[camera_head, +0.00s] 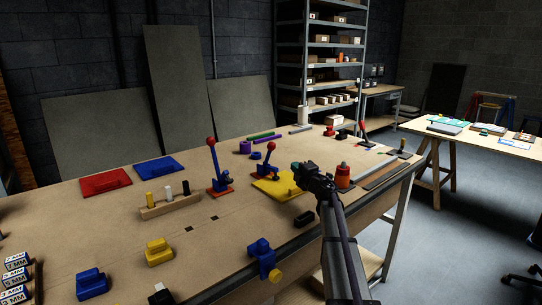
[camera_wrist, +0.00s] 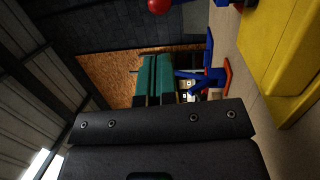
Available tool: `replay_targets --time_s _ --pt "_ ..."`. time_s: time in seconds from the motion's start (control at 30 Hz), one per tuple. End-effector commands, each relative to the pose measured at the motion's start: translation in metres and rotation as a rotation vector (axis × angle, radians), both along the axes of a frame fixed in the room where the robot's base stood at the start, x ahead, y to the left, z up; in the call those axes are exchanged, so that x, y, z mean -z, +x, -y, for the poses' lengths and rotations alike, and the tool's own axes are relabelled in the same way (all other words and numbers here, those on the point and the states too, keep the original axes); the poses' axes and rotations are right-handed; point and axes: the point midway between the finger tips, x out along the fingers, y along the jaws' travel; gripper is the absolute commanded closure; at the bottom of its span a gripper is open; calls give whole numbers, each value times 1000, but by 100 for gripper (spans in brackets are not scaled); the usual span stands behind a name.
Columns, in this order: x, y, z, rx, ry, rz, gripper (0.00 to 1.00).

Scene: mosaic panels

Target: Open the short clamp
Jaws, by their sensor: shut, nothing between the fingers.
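The short clamp (camera_head: 268,161) has a red ball on an upright lever and a blue and red base, at the back left corner of a yellow plate (camera_head: 290,184). A taller clamp (camera_head: 214,172) of the same colours stands to its left with its lever up. My gripper (camera_head: 298,172) is shut and empty, above the plate and right of the short clamp, apart from it. In the wrist view my teal fingers (camera_wrist: 154,80) are together; a red ball (camera_wrist: 158,6) shows at the top edge, and blue and red clamp parts (camera_wrist: 207,78) are partly hidden behind the fingers.
An orange-red cylinder (camera_head: 342,176) stands right of my gripper. A black block (camera_head: 304,219) and a blue fixture with a yellow knob (camera_head: 262,259) lie nearer the front edge. A wooden rack with pegs (camera_head: 170,206) is at the left.

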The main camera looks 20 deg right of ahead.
Motion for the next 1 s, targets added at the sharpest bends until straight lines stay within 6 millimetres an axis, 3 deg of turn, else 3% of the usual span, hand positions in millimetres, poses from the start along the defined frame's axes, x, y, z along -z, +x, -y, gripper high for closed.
replay_targets --time_s 0.37,0.57,1.0 --pt "-3 8 -2 1 5 1 100" --pt "-8 40 -6 1 5 0 100" --pt "-20 128 -21 2 6 1 100"
